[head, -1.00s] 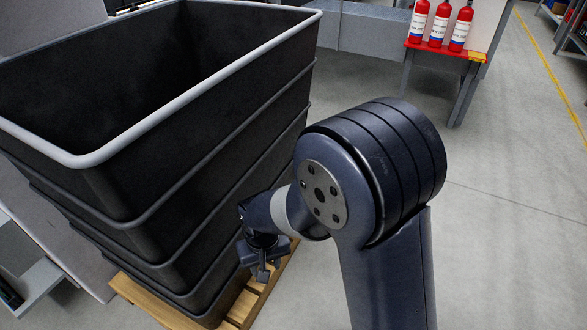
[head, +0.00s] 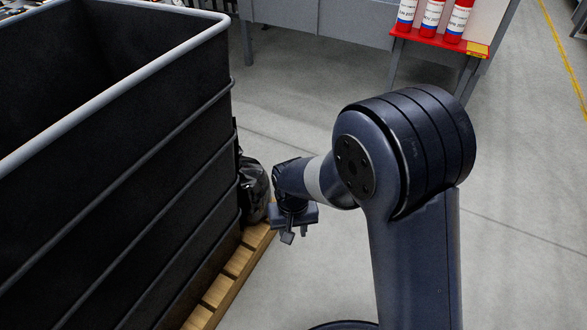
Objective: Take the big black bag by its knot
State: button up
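A black bag (head: 254,188) shows in the head view just past the far right corner of the big black bin. It is partly hidden by the bin and by my arm, and it seems to sit at the end of the wooden pallet. I cannot make out its knot. My gripper (head: 289,236) hangs pointing down, to the right of the bag and nearer the camera. I see no object in it. Its fingers are too small and dark to tell their opening.
A tall black ribbed bin (head: 150,170) with a grey rim fills the left, on a wooden pallet (head: 222,290). A red shelf (head: 440,40) with red bottles stands at the back right, beside a grey bench (head: 340,22). The floor (head: 520,220) on the right is clear.

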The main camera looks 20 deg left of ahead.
aim_at(255, 182)
jog(key=i+l+u, duration=0.1)
jog(key=i, duration=0.35)
jog(key=i+l+u, duration=0.1)
jog(key=i, duration=0.3)
jog(key=i+l+u, duration=0.1)
jog(key=i, duration=0.35)
jog(key=i+j+u, duration=0.15)
jog(key=i+u, duration=0.15)
jog(key=u, duration=0.2)
jog(key=i+u, duration=0.65)
jog(key=u, duration=0.3)
